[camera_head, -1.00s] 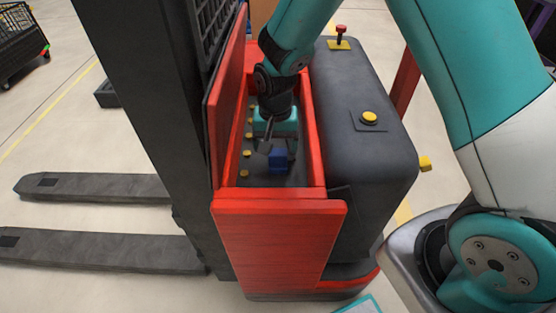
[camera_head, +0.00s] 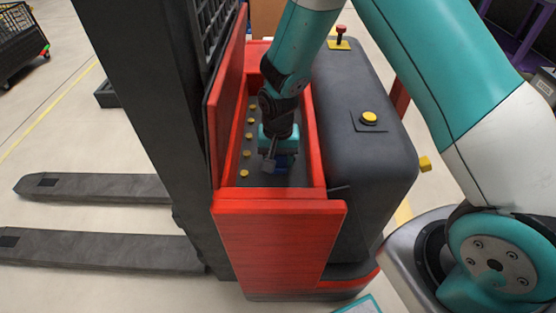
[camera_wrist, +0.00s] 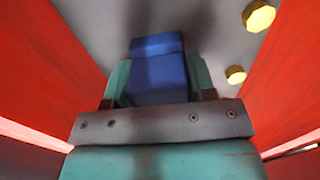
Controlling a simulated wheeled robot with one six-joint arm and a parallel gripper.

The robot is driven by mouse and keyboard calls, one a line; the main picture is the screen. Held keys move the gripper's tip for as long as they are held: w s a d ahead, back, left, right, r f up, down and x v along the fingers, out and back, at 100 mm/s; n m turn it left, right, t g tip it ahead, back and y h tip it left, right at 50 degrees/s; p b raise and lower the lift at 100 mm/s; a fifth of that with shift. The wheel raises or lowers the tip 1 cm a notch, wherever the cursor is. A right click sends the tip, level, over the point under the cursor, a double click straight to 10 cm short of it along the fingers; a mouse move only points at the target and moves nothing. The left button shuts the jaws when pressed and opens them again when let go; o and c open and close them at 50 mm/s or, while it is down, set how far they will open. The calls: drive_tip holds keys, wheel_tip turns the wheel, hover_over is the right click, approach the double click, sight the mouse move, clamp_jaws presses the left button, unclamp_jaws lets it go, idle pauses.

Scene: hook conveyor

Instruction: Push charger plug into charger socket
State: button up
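A blue block, which I take to be the charger plug (camera_wrist: 160,86), fills the space between the two teal fingers of my gripper (camera_wrist: 158,80) in the wrist view. The fingers lie against its sides, with no clear gap. A second blue face shows just beyond the fingertips; I cannot tell if it is the plug's end or the socket. In the head view my gripper (camera_head: 277,158) points down inside the red-walled recess of the truck, and the blue plug (camera_head: 284,164) is partly hidden by it. No separate socket can be made out.
Red walls (camera_head: 313,140) stand close on both sides of my gripper. Several yellow knobs (camera_head: 249,135) line the recess floor to its left. A black housing (camera_head: 365,150) with a yellow button (camera_head: 369,118) is on the right; the dark mast (camera_head: 150,110) is on the left.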

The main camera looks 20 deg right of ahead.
drive_tip(key=shift+c, duration=1.1)
drive_tip(key=shift+r, duration=0.15)
wheel_tip(320, 180, up, 20)
drive_tip(key=p, duration=0.1)
